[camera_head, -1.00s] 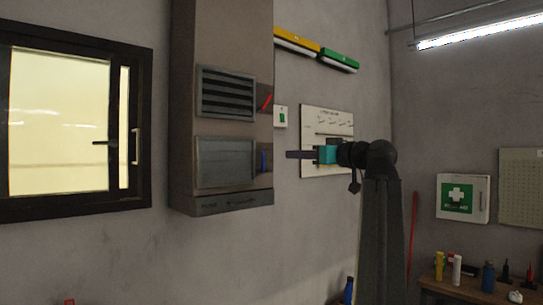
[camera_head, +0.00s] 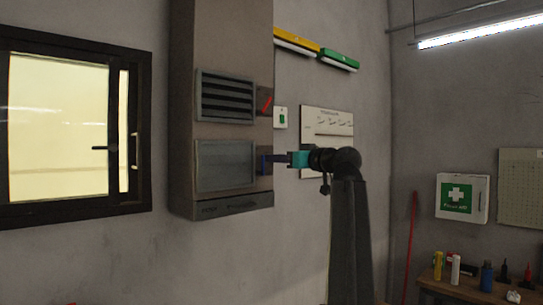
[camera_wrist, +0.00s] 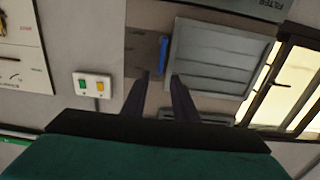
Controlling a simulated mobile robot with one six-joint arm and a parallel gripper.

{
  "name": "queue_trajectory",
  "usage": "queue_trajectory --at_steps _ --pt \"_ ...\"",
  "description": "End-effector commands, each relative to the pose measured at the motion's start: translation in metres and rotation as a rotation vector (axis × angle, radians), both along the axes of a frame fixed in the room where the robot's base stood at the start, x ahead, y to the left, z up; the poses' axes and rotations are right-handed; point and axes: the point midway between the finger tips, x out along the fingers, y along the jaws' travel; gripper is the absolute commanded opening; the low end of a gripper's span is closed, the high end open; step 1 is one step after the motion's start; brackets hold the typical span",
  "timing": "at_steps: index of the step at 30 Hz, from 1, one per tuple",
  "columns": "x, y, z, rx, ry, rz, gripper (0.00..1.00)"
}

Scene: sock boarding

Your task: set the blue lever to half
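The blue lever (camera_head: 264,162) is on the right side face of the tall grey cabinet (camera_head: 222,120), beside the lower louver panel (camera_head: 226,166), whose slats look shut. In the wrist view the blue lever (camera_wrist: 162,57) shows as a narrow upright bar next to that panel (camera_wrist: 215,60). My gripper (camera_head: 275,158) is just right of the lever in the head view. In the wrist view its two dark fingers (camera_wrist: 160,77) are apart, with the lever lined up between and just beyond their tips. I cannot tell whether they touch it.
A red lever (camera_head: 267,104) sits above, beside the upper louver panel (camera_head: 226,96) with visible open slats. A small switch plate (camera_head: 281,117) and a white board (camera_head: 328,122) are on the wall to the right. A window (camera_head: 70,125) is at left.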

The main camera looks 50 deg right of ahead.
Motion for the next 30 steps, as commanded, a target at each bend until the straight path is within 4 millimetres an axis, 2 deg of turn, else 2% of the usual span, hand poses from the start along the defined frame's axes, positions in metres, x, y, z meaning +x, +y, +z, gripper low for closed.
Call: queue_trajectory --at_steps 3,10,23,24,28,30 --pt "0.018 -0.001 0.003 0.001 -0.001 0.002 0.27" --pt "0.042 -0.003 0.002 0.0 0.0 0.001 0.27" --pt "0.05 -0.003 0.0 -0.001 -0.001 0.0 0.27" --pt "0.05 -0.003 0.0 -0.001 -0.001 0.0 0.25" --pt "0.05 -0.003 0.0 -0.001 -0.001 0.0 0.03" --pt "0.05 -0.003 0.0 -0.001 -0.001 0.0 0.0"
